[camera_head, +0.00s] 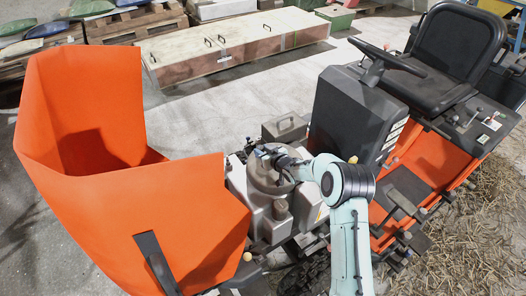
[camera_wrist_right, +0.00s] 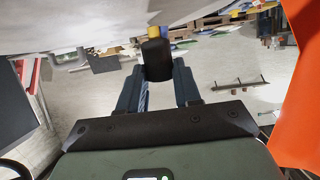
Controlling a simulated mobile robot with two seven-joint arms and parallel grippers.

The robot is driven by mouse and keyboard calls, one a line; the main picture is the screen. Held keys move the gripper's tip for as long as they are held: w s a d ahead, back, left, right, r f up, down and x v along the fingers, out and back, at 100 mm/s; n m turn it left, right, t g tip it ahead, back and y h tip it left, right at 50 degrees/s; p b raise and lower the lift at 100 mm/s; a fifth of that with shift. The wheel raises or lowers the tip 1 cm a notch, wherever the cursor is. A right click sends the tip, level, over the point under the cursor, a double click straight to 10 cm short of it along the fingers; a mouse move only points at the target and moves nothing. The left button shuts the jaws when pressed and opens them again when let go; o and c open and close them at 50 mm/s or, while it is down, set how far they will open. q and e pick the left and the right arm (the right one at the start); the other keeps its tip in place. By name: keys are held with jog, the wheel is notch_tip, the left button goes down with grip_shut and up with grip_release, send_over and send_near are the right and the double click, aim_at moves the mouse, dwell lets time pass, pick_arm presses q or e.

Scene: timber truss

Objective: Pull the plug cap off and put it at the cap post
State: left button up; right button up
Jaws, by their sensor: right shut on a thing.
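My right gripper (camera_head: 268,152) is at the top of the grey engine (camera_head: 262,190) in the head view, its arm reaching in from the lower right. In the right wrist view my right gripper (camera_wrist_right: 158,82) is shut on a black plug cap (camera_wrist_right: 157,60), which sits between the two dark fingers. A small yellow piece (camera_wrist_right: 154,32) shows just beyond the cap; I cannot tell whether they touch. In the head view the cap is hidden by the gripper. I cannot make out the cap post. My left gripper is not in view.
The raised orange hood (camera_head: 90,150) stands left of the engine. A dark console with a steering wheel (camera_head: 388,57) and a black seat (camera_head: 455,55) are to the right. A long crate (camera_head: 235,48) lies behind on the floor. Straw (camera_head: 480,240) covers the floor at right.

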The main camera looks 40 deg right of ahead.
jog(key=shift+f, duration=0.25)
jog(key=o, duration=1.1)
jog(key=shift+s+r, duration=0.15)
jog(key=shift+s, duration=0.15)
jog(key=v, duration=1.2)
jog(key=shift+s, duration=0.35)
jog(key=shift+a+r, duration=0.1)
